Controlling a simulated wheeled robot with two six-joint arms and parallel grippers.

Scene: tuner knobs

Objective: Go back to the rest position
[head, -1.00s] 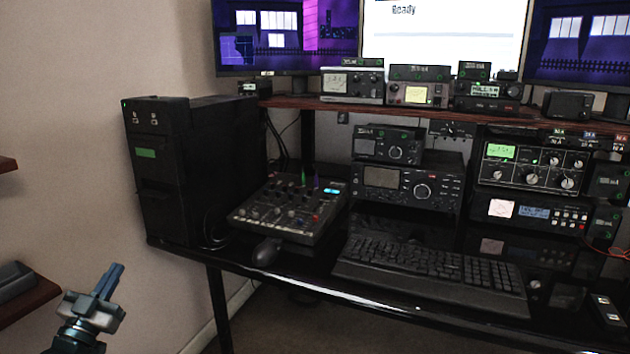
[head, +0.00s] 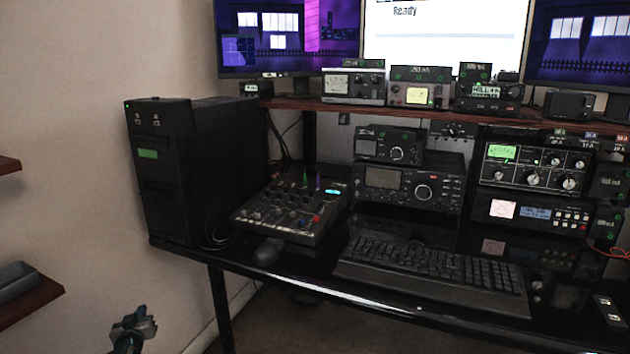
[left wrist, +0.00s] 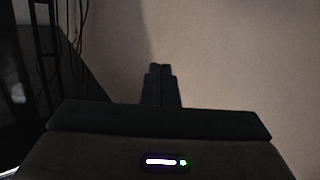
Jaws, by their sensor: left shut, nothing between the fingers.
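My left gripper (head: 134,325) is low at the bottom left of the head view, in front of the desk and clear of it. In the left wrist view its two fingers (left wrist: 160,85) lie together with nothing between them. Radio units with tuner knobs, such as the unit with the large dial (head: 410,188) and the one with the green display (head: 532,165), stand on the desk well to the right of the gripper. My right gripper is not in view.
The black desk (head: 340,293) holds a tower case (head: 190,170), a mixer (head: 290,212), a mouse (head: 267,252) and a keyboard (head: 432,272). Monitors stand above on a shelf (head: 330,105). Small wooden shelves (head: 40,300) are at the left edge. The space before the desk is open.

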